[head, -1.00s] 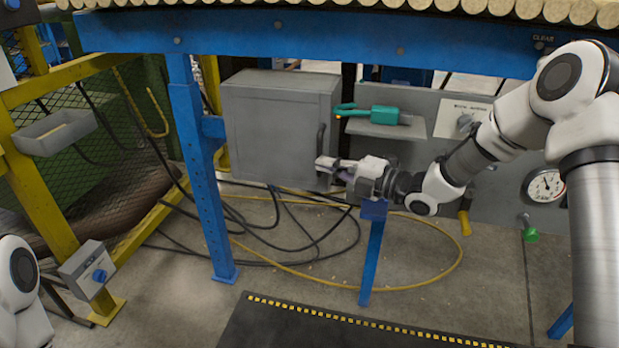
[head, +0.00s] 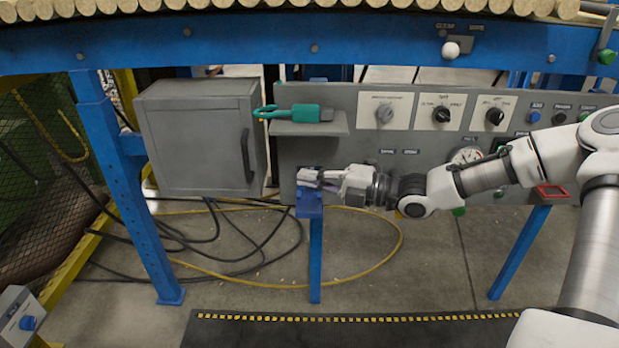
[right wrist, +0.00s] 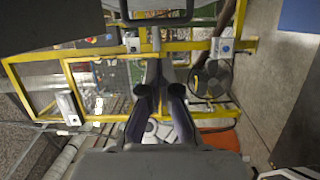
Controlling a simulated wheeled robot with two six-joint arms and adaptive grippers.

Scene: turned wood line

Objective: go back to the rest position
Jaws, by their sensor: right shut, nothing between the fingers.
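My right gripper (head: 312,179) is in the middle of the head view, pointing left, in front of the grey control panel (head: 365,150). It appears just above the top of a blue post (head: 314,250); I cannot tell whether they touch. In the right wrist view its fingers (right wrist: 160,85) are together with nothing between them. My left gripper does not show in the head view.
A grey cabinet (head: 190,140) with a dark handle stands left of the gripper. A shelf (head: 315,127) holds a green tool (head: 300,113). A blue beam (head: 300,42) crosses above. Hoses lie on the floor. A black mat (head: 380,332) is in front.

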